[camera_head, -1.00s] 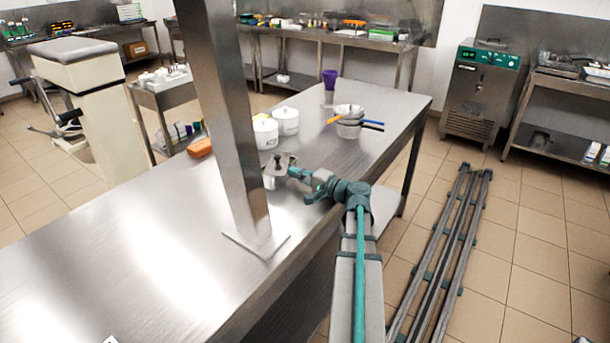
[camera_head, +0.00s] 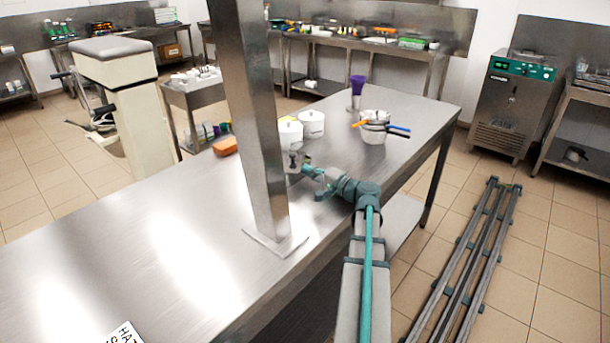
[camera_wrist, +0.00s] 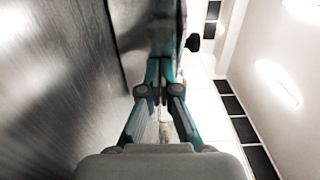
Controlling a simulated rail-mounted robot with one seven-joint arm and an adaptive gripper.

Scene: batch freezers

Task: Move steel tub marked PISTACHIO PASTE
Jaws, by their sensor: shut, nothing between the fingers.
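A small steel tub with a dark knob on its lid (camera_head: 293,162) stands on the long steel table, partly hidden behind the steel post. No label can be read on it. My gripper (camera_head: 306,170) is just to its right, with its fingertips close to the tub. In the wrist view, my gripper's teal fingers (camera_wrist: 152,88) are shut with nothing between them. A dark metal body (camera_wrist: 150,28) with a black knob (camera_wrist: 193,43) shows just beyond the fingertips; it looks like the same tub. Whether the fingers touch it cannot be told.
The steel post (camera_head: 262,130) rises from the table (camera_head: 130,265) close to my arm. The table's near left is mostly clear.

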